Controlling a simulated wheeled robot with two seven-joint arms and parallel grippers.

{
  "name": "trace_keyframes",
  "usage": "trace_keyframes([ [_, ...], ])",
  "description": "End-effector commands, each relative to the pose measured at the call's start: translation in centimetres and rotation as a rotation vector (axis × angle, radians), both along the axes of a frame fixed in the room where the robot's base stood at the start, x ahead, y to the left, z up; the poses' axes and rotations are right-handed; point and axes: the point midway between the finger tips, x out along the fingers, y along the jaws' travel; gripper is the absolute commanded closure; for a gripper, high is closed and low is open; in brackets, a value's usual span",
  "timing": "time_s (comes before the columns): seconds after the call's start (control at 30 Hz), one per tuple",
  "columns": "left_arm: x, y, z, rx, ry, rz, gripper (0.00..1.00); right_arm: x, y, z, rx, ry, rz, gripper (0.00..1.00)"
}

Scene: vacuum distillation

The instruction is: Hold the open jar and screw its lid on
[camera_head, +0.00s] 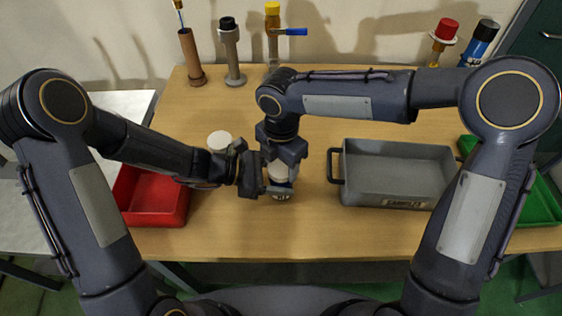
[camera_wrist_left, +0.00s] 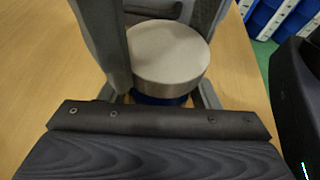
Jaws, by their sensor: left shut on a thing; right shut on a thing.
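The jar (camera_head: 282,195) stands upright near the table's front middle, its lower part dark with a pale label. A cream lid (camera_head: 279,173) is at its top; it also shows in the left wrist view (camera_wrist_left: 168,55) as a wide disc with dark blue jar (camera_wrist_left: 160,99) just below. My left gripper (camera_head: 277,187) reaches in from the left, shut on the jar. My right gripper (camera_head: 281,163) points down from above, shut on the lid. Lid and jar look in line; whether the threads are engaged is hidden.
Another white-topped container (camera_head: 219,140) stands behind my left forearm, near the red tray (camera_head: 150,215). A grey bin (camera_head: 395,200) stands to the right, with a green tray (camera_head: 540,205) beyond. Several upright fittings, including a brown tube (camera_head: 191,58), line the back edge.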

Motion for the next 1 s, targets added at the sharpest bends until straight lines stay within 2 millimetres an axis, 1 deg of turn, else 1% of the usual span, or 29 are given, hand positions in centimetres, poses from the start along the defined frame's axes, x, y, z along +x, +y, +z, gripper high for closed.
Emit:
trace_keyframes([
  [0.07,0.04,0.02,0.02,0.0,0.0,0.001,1.0,-0.01,-0.01,0.02,-0.001,-0.001,-0.012,0.7],
  [0.17,0.04,0.02,0.02,0.0,0.0,0.001,1.0,-0.04,0.04,0.07,-0.002,-0.002,-0.116,0.7],
  [0.27,0.05,0.03,0.02,0.0,0.0,0.001,1.0,-0.06,0.06,0.06,-0.001,-0.003,-0.349,0.7],
  [0.5,0.06,0.03,0.01,0.0,0.0,0.002,1.0,-0.08,0.09,0.01,-0.001,-0.003,-1.061,0.7],
  [0.6,0.07,0.03,0.01,0.0,0.0,0.002,1.0,-0.08,0.06,-0.01,-0.002,-0.003,-1.328,0.7],
  [0.7,0.07,0.03,0.01,0.0,0.0,0.002,1.0,-0.08,0.08,-0.03,-0.001,-0.002,-1.529,0.7],
  [0.83,0.07,0.03,0.01,0.0,0.0,0.002,1.0,-0.05,0.05,-0.06,0.0,-0.001,-1.666,0.7],
  [1.0,0.07,0.03,0.01,0.0,0.0,0.002,1.0,-0.05,0.05,-0.06,0.0,0.0,-1.692,0.7],
])
